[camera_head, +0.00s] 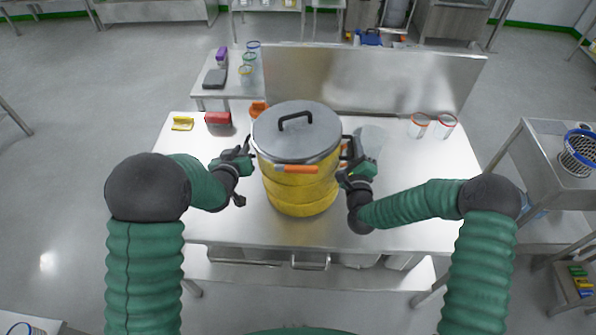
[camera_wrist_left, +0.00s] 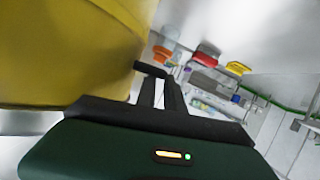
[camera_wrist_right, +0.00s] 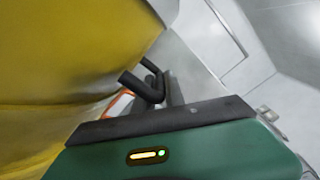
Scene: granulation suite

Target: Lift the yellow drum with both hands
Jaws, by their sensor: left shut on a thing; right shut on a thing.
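The yellow drum (camera_head: 301,190) has a grey lid with a black handle on top and an orange latch at its front rim. It is upright over the middle of the steel table (camera_head: 400,220); I cannot tell whether its base touches the table. My left gripper (camera_head: 246,158) is shut at the drum's left side, and my right gripper (camera_head: 348,160) is shut on a dark side handle at its right. The drum's yellow wall fills the left of the left wrist view (camera_wrist_left: 70,50) and of the right wrist view (camera_wrist_right: 70,60). The left handle is mostly hidden.
A red container (camera_head: 218,119), a yellow item (camera_head: 182,124) and an orange item (camera_head: 258,108) are at the back left. Two red-rimmed clear beakers (camera_head: 419,125) stand back right. A steel backsplash (camera_head: 370,80) closes the rear. The table front is clear.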

